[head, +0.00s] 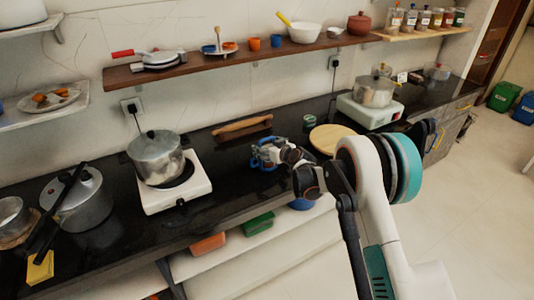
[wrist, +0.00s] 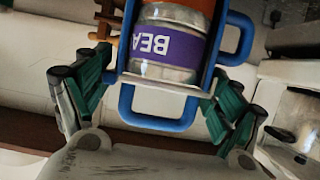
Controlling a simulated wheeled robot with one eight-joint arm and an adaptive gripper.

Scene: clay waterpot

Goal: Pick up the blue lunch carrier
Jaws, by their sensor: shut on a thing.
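The blue lunch carrier (head: 262,154) is at the middle of the dark counter in the head view, partly hidden by my gripper (head: 276,154). In the wrist view the carrier (wrist: 155,121) fills the upper middle, with a blue frame around a metal can that has a purple label and an orange part above it. My gripper (wrist: 162,75) has its green fingers on both sides of the carrier and is shut on it. I cannot tell whether the carrier touches the counter.
A rolling pin (head: 243,125) lies behind the carrier, and a round wooden board (head: 330,139) is to its right. A pot (head: 157,157) stands on a white stove (head: 190,190) to the left. A wooden shelf (head: 220,62) runs above the counter.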

